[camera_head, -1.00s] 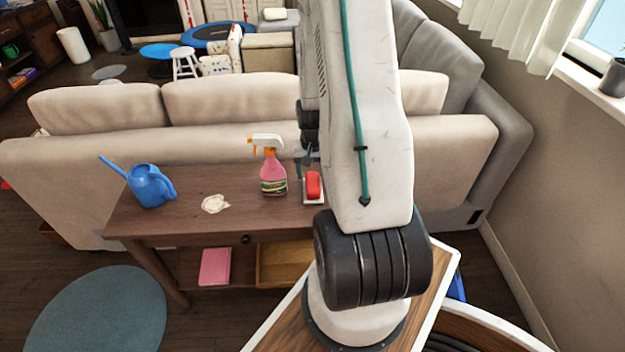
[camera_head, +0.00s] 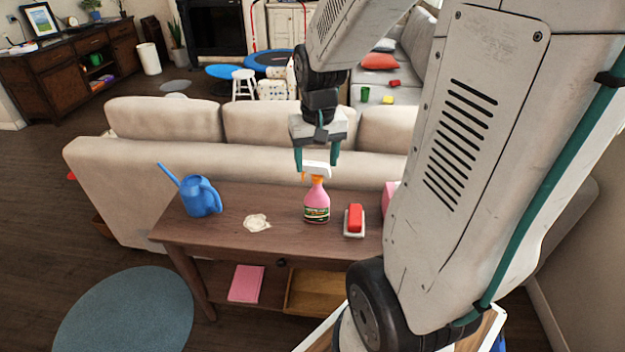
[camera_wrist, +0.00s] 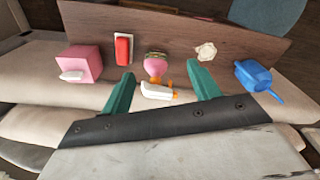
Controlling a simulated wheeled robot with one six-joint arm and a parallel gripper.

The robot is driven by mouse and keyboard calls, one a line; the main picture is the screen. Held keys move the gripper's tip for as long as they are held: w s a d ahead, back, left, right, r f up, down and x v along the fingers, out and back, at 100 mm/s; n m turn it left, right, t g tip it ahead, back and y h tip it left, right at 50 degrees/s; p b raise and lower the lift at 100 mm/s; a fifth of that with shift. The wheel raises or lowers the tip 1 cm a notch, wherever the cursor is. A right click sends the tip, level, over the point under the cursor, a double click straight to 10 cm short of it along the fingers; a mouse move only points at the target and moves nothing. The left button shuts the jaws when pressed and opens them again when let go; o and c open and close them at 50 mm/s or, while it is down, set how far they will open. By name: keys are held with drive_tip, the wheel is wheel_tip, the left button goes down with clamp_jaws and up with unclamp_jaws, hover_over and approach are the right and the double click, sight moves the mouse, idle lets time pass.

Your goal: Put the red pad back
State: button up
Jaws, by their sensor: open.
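The red pad (camera_head: 355,217) rests on a small white dish (camera_head: 347,235) on the wooden table, right of the pink spray bottle (camera_head: 317,207). In the wrist view the red pad (camera_wrist: 123,50) lies left of the bottle. My gripper (camera_head: 317,170) is open and empty, hanging above the table around the height of the bottle's white spray head. In the wrist view the open green fingers (camera_wrist: 160,90) have the spray bottle (camera_wrist: 156,68) between them in the picture. Whether they touch it cannot be told.
A blue watering can (camera_head: 200,196) and a crumpled white cloth (camera_head: 257,222) stand left on the table (camera_head: 225,232). A pink box (camera_head: 389,198), partly hidden by my arm, is right of the pad. A beige sofa (camera_head: 160,150) stands behind. The lower shelf holds a pink book (camera_head: 246,284).

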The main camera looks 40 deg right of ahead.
drive_tip(key=s+a+r+n, duration=0.5)
drive_tip(key=s+a+r, duration=0.5)
drive_tip(key=s+a, duration=0.4)
drive_tip(key=shift+a+n, duration=0.3)
drive_tip(key=shift+a, duration=0.05)
drive_tip(key=shift+w+r, duration=0.1)
